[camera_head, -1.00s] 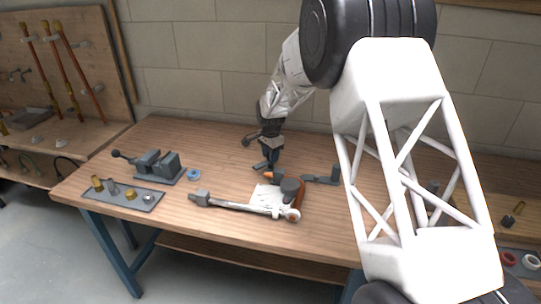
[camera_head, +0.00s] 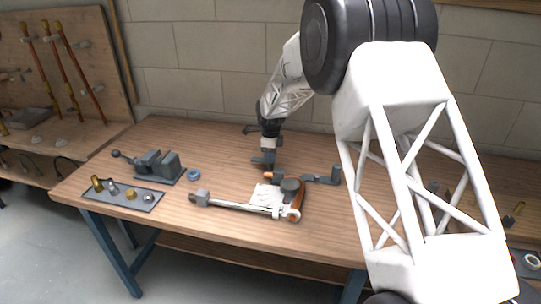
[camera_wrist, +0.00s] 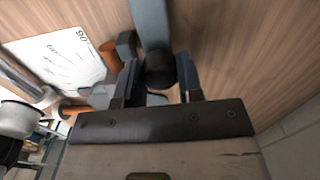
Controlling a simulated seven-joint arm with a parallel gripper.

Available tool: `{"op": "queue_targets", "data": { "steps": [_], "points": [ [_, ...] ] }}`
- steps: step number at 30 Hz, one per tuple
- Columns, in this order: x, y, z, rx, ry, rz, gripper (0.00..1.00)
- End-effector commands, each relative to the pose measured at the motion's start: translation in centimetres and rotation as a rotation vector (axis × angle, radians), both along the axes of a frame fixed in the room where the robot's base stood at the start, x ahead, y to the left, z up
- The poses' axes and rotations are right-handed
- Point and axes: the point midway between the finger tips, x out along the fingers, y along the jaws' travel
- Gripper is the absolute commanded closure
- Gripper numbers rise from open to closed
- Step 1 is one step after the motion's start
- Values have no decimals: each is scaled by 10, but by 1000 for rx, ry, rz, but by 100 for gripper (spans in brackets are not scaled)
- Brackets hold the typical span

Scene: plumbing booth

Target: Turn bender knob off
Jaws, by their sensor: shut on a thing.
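The bender lies on the wooden table, with a white angle card (camera_head: 267,194), a curved copper pipe (camera_head: 299,205) and a long silver handle (camera_head: 240,206). In the wrist view, the bender's dark round knob (camera_wrist: 160,70) sits on a blue-grey bar (camera_wrist: 150,22) between my fingers. My gripper (camera_wrist: 160,82) is shut on this knob, one finger on each side. In the head view, my gripper (camera_head: 264,163) points down behind the bender; the knob there is too small and hidden to make out. The angle card (camera_wrist: 60,58) also shows in the wrist view.
A grey vise (camera_head: 158,165) and a blue ring (camera_head: 194,175) stand to the left. A grey tray (camera_head: 122,198) with several small fittings lies at the front left. A tiled wall (camera_head: 190,60) rises behind the table. The table's back left is clear.

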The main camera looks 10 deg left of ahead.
Motion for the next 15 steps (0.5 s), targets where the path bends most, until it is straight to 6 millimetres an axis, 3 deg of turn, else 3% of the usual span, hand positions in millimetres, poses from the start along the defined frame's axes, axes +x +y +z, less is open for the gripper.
{"op": "queue_targets", "data": {
  "steps": [15],
  "points": [
    [1, -1, 1, 0, -1, -61, 100]
  ]
}}
